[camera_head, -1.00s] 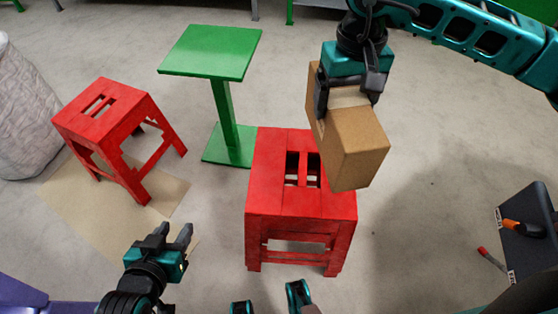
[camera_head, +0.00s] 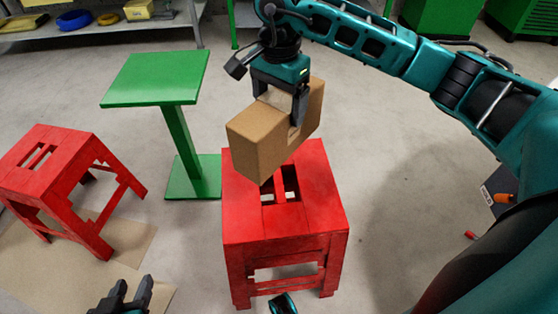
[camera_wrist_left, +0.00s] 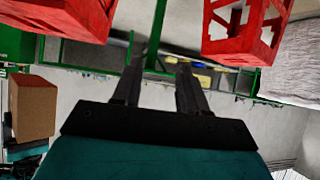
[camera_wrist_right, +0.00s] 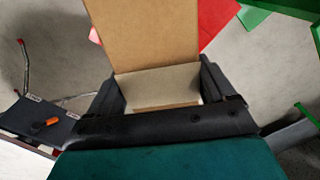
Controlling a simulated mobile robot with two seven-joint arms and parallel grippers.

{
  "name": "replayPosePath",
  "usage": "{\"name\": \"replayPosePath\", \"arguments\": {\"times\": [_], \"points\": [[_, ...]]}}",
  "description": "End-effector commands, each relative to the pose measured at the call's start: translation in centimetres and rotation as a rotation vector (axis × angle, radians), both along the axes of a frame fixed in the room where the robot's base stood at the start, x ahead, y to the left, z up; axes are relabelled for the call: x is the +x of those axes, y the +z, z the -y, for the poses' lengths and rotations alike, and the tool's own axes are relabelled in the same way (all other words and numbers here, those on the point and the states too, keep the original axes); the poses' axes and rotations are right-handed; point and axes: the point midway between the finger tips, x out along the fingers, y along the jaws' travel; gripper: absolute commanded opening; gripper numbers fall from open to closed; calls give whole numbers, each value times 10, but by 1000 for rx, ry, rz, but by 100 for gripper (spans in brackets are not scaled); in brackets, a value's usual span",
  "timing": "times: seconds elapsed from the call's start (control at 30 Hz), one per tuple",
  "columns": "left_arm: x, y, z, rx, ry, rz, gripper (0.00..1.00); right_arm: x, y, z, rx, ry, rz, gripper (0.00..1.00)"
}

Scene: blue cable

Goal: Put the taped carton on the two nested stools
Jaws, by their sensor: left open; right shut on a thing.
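The brown carton (camera_head: 265,140) is held tilted by my right gripper (camera_head: 280,100), which is shut on it. In the head view the carton overlaps the far part of the red nested stools (camera_head: 285,225); I cannot tell the gap. The carton fills the jaws in the right wrist view (camera_wrist_right: 155,50) and shows at the left edge of the left wrist view (camera_wrist_left: 33,105). My left gripper (camera_head: 125,295) is open and empty at the bottom of the head view, left of the stools. Its fingers also show in the left wrist view (camera_wrist_left: 160,85).
A single red stool (camera_head: 60,180) stands at the left on a cardboard sheet (camera_head: 110,270). A green pedestal table (camera_head: 155,78) stands behind, left of the nested stools. A dark toolbox (camera_head: 498,185) lies at the right. Shelving (camera_head: 110,35) is at the back left.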

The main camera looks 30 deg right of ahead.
Motion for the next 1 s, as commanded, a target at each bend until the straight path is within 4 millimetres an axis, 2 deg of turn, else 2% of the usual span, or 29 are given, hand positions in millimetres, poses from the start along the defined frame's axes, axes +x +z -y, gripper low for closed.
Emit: {"name": "replayPosePath", "arguments": {"times": [0.03, 0.1, 0.3, 0.4, 0.67, 0.9, 1.0], "points": [[0, -6, 0, 1, -1, -2, 43, 0, -16, 0, 1, 1, -2, 0], [-1, -10, -1, 2, -1, -3, 43, 0, -33, 0, 1, 2, -2, 0], [-3, -22, -1, 3, -1, -13, 43, 0, -78, -1, 2, 3, 0, 0], [-4, -24, 0, 2, -2, -17, 43, 1, -91, -1, 2, 2, 2, 0], [-4, -24, 2, -3, -1, -20, 43, 1, -107, 0, 2, 4, 4, 0], [-2, -25, 6, -17, 0, -15, 43, 0, -140, -1, 2, 3, 2, 0], [-1, -22, 7, -19, -2, -11, 43, 1, -142, -1, 2, 4, 4, 0]]}}
